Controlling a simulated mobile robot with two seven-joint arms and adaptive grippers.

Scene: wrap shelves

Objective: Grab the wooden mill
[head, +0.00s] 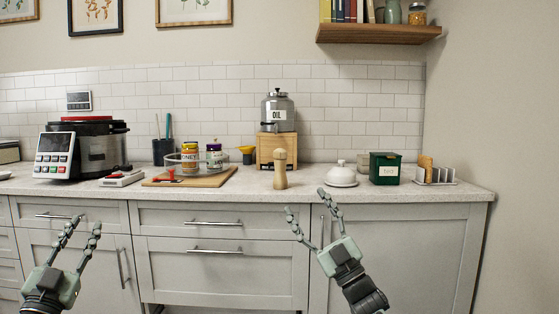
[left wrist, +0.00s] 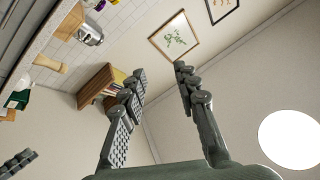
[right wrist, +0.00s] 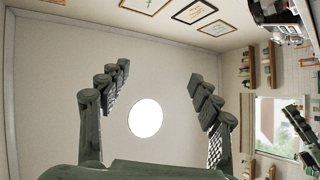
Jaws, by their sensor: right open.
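The wooden mill (head: 281,170) is a pale, rounded peg shape standing upright on the counter, in front of the wooden stand under the oil can. It also shows sideways in the left wrist view (left wrist: 50,63). My right gripper (head: 306,202) is open and empty, its fingers below and slightly right of the mill in the head view, apart from it. My left gripper (head: 87,225) is open and empty, far to the left, in front of the drawers. The right wrist view shows my right fingers (right wrist: 160,80) spread with nothing between them.
A white lidded dish (head: 341,177), a green tin (head: 384,169) and a rack (head: 436,181) stand to the right. A cutting board (head: 215,181) with jars nearby lies left. A shelf (head: 378,34) hangs above.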

